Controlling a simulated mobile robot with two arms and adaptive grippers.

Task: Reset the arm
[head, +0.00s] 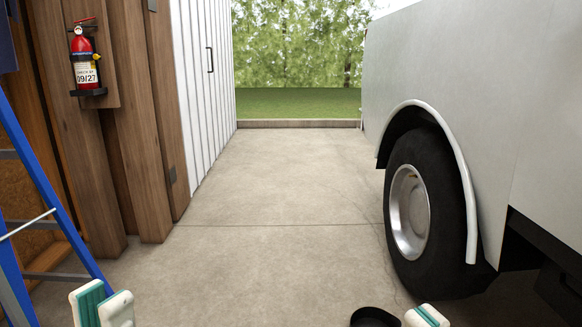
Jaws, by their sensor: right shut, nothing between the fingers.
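My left gripper (102,307) shows at the bottom left edge, its white fingertips with teal pads standing a little apart. The inner pad of one finger is visible and nothing shows between them. My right gripper (427,316) shows only as its tips at the bottom edge, right of centre. Its tips are together and hold nothing. Most of both arms is out of view below the picture. Neither gripper is seen touching anything.
A white vehicle (480,90) with a black rear wheel (437,205) stands on the right. A blue ladder (45,190) and a wooden wall with a red fire extinguisher (84,62) are on the left.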

